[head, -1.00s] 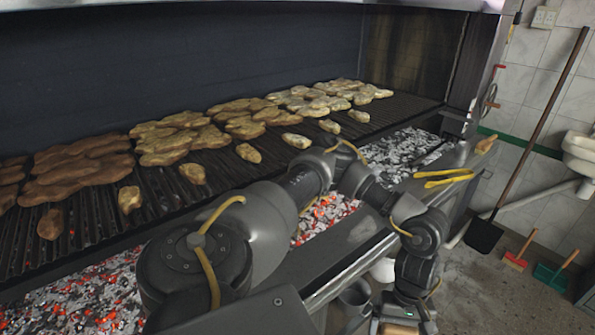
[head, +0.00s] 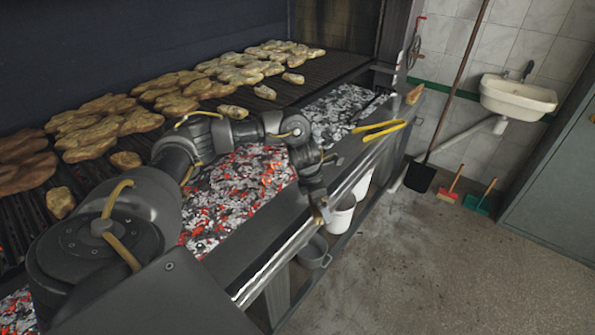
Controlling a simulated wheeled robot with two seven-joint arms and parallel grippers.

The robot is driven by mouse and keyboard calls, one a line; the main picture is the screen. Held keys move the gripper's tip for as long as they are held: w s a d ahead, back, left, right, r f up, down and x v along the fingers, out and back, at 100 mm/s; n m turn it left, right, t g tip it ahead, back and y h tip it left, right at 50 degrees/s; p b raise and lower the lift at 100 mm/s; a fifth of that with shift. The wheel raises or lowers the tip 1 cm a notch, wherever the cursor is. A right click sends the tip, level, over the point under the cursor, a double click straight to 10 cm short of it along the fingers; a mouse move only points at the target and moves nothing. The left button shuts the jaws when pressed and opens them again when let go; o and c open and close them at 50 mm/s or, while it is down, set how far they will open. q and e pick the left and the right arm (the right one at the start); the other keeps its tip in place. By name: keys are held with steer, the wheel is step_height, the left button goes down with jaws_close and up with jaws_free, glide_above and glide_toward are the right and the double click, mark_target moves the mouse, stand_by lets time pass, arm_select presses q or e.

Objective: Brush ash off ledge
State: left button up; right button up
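The ledge (head: 245,245) is a dark metal strip along the grill's front, above a bright rail. I cannot make out separate ash on it. My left arm reaches over the coals, and its gripper (head: 322,212) points down at the ledge's front edge. The fingers are too small and dark to tell whether they are open or hold something. A red brush (head: 446,197) with a wooden handle stands on the floor near the wall. A green tool (head: 476,204) with a wooden handle is beside it. My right gripper is out of view.
Yellow tongs (head: 380,130) and a small brown object (head: 414,94) lie on the ledge's far end. Glowing coals (head: 235,190) and a grate of meat (head: 195,90) lie behind. Buckets (head: 341,216) stand below the ledge. A shovel (head: 420,177) leans on the wall. The floor at right is clear.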

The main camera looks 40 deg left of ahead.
arm_select(q)
steer(key=w+a+r+n+y, duration=0.1)
steer(key=a+r+n+y, duration=0.1)
steer(key=a+n, duration=0.6)
steer(key=a, duration=0.2)
steer(key=shift+a+r+t+p, duration=0.3)
steer(key=shift+a, duration=0.05)
